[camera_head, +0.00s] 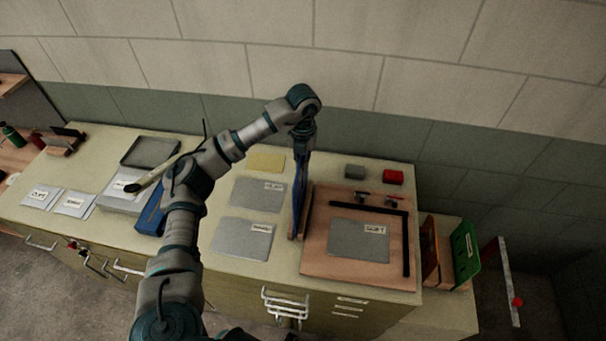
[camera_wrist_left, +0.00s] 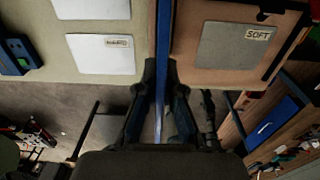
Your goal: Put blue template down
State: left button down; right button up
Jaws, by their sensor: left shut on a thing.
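The blue template (camera_head: 298,190) is a thin blue sheet, seen nearly edge-on and upright in the head view. My left gripper (camera_head: 303,138) is shut on its upper part from above. In the left wrist view the template (camera_wrist_left: 163,45) runs as a narrow blue strip from between the fingers (camera_wrist_left: 161,100). Its lower end is by the left edge of the brown board (camera_head: 318,255), beside a brown upright piece (camera_head: 307,212). I cannot tell whether it touches the bench (camera_head: 225,285). My right gripper is not in view.
A grey sheet labelled SOFT (camera_head: 358,241) lies on the brown board, right of the template. Grey sheets (camera_head: 243,238) and a yellow sheet (camera_head: 265,161) lie to the left. A green panel (camera_head: 466,252) stands at right.

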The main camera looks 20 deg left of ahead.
aim_at(302, 171)
pick_arm(q)
jog(key=f, duration=0.4)
jog(key=shift+w+a+f+p, duration=0.1)
jog(key=shift+a+f+p, duration=0.05)
jog(key=shift+a+p, duration=0.2)
jog(key=shift+d, duration=0.1)
jog(key=c, duration=1.3)
grip_release()
jog(key=shift+d, duration=0.1)
notch_tip(302, 171, up, 12)
jog(key=shift+w+f+b, duration=0.1)
jog(key=shift+f+b, duration=0.15)
jog(key=shift+b, duration=0.3)
jog(key=shift+d+r, duration=0.1)
jog(key=shift+r, duration=0.25)
